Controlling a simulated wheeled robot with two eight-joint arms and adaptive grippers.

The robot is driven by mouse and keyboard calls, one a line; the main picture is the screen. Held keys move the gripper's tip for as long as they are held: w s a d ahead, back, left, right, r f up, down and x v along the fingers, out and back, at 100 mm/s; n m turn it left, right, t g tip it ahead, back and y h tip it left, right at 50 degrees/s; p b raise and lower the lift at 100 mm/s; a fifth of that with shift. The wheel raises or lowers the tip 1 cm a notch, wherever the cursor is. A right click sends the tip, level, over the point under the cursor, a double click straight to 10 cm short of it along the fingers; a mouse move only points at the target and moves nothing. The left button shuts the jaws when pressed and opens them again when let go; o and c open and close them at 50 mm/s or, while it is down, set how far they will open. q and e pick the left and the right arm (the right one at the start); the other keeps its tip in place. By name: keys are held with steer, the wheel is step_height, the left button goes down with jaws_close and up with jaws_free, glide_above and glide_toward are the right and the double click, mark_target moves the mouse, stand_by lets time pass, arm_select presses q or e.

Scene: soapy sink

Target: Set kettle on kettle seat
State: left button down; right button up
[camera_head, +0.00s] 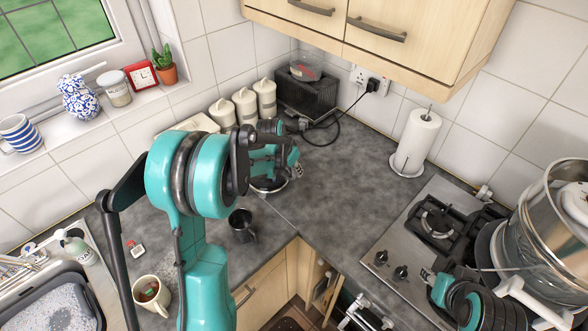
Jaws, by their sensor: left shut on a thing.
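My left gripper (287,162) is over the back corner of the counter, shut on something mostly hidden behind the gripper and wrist. A dark, round item with a shiny rim (270,187) shows just below it; it looks like part of the kettle, but I cannot tell whether it touches the counter. The kettle seat is not clearly visible; a black power cord (335,122) runs from the wall socket to the counter behind my gripper. My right gripper (440,290) is partly in view at the lower right, by the hob, its jaws unclear.
Three cream canisters (245,105) and a black toaster-like box (306,97) stand against the back wall. A paper towel roll (415,140) stands right, beside the gas hob (400,235). A black mug (241,225) stands near the front edge. The counter between is clear.

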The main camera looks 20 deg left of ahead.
arm_select(q)
steer(key=shift+f, duration=0.2)
stand_by(0.3)
steer(key=c, duration=1.3)
jaws_free()
steer(key=v, duration=1.2)
steer(key=s+d+f+t+b, duration=0.1)
steer(key=s+d+f+b, duration=0.2)
steer(key=s, duration=0.4)
steer(key=s+d+f+n+t+y+b, duration=0.1)
steer(key=s+d+f+b, duration=0.2)
steer(key=s, duration=0.4)
steer(key=s+d+f+n+b, duration=0.1)
steer(key=s+d+f+b, duration=0.3)
steer(key=s, duration=0.3)
steer(key=shift+s+d+t+b, duration=0.3)
steer(key=shift+d+t+b, duration=0.1)
steer(key=shift+d+b, duration=0.15)
